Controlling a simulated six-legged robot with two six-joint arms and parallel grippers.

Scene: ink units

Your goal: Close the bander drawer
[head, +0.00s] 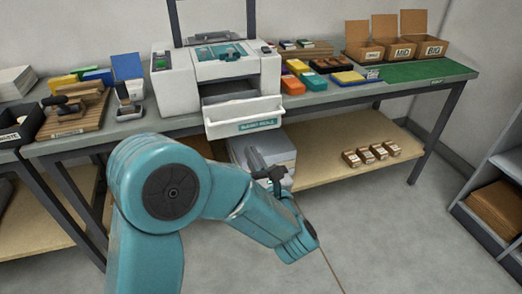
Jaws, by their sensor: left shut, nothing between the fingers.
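The white bander machine (217,66) stands on the workbench near the middle of the head view. Its drawer (245,113) is pulled out toward me, with a teal label on its white front and a dark opening behind it. I can see into the drawer, and it looks empty. My left gripper (256,160) is below the drawer front, in front of a grey box, and apart from the drawer as far as I can tell. Its fingers are shut with nothing between them. My right gripper is not in view.
A grey box (281,150) is under the drawer by the lower shelf (327,164), which bears several small brown boxes. Colored boxes and open cartons (405,50) stand right on the bench. A wooden board (77,116) lies left.

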